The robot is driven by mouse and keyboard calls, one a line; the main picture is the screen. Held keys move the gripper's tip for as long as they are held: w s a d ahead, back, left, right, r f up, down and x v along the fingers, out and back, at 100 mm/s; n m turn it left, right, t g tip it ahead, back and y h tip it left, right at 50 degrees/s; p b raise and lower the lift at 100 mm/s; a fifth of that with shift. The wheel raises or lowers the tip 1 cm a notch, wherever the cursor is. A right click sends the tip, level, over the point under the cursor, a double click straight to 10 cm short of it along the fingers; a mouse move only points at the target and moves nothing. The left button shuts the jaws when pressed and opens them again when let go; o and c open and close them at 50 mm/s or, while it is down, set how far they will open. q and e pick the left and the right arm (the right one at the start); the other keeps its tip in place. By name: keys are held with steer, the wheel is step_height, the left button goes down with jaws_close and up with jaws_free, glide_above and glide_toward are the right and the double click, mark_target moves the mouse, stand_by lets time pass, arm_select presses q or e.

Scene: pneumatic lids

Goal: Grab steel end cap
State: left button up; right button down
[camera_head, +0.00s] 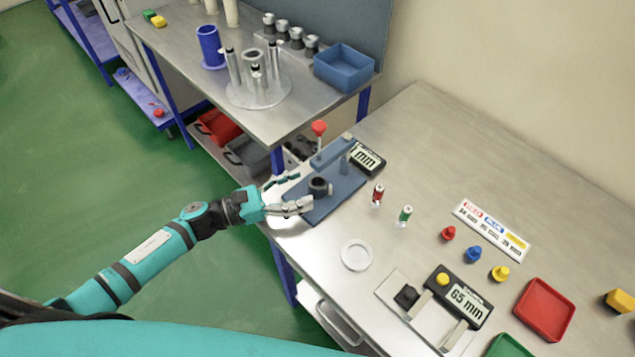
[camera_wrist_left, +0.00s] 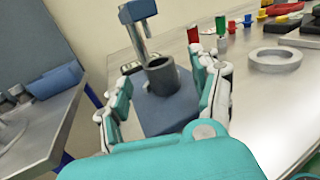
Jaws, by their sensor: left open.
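A dark grey hollow cylinder (camera_head: 319,186) stands upright on the blue-grey fixture (camera_head: 338,200) at the table's left edge. It also shows in the left wrist view (camera_wrist_left: 162,76), ahead and between the fingers. My left gripper (camera_head: 303,191) is open and empty, just left of the cylinder, with its fingers pointing towards it. I cannot tell whether a finger touches it. Several short steel pieces with dark parts (camera_head: 297,37) stand in a row on the back bench; I cannot tell if any is the steel end cap. My right gripper is not in view.
The fixture's post and overhanging arm (camera_head: 331,153) rise behind the cylinder. Red and green small cylinders (camera_head: 378,194) and a pale ring (camera_head: 357,255) stand to the right. A blue bin (camera_head: 344,67) and a round stand with steel posts (camera_head: 258,92) occupy the back bench.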

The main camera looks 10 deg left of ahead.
mark_target(318, 182)
arm_select(q)
steer(key=p+x, duration=0.1)
steer(key=x, duration=0.1)
steer(key=p+x, duration=0.2)
steer(key=shift+w+d+r, duration=0.25)
steer(key=shift+w+d+f, duration=0.2)
steer(key=shift+d, duration=0.1)
jaws_close()
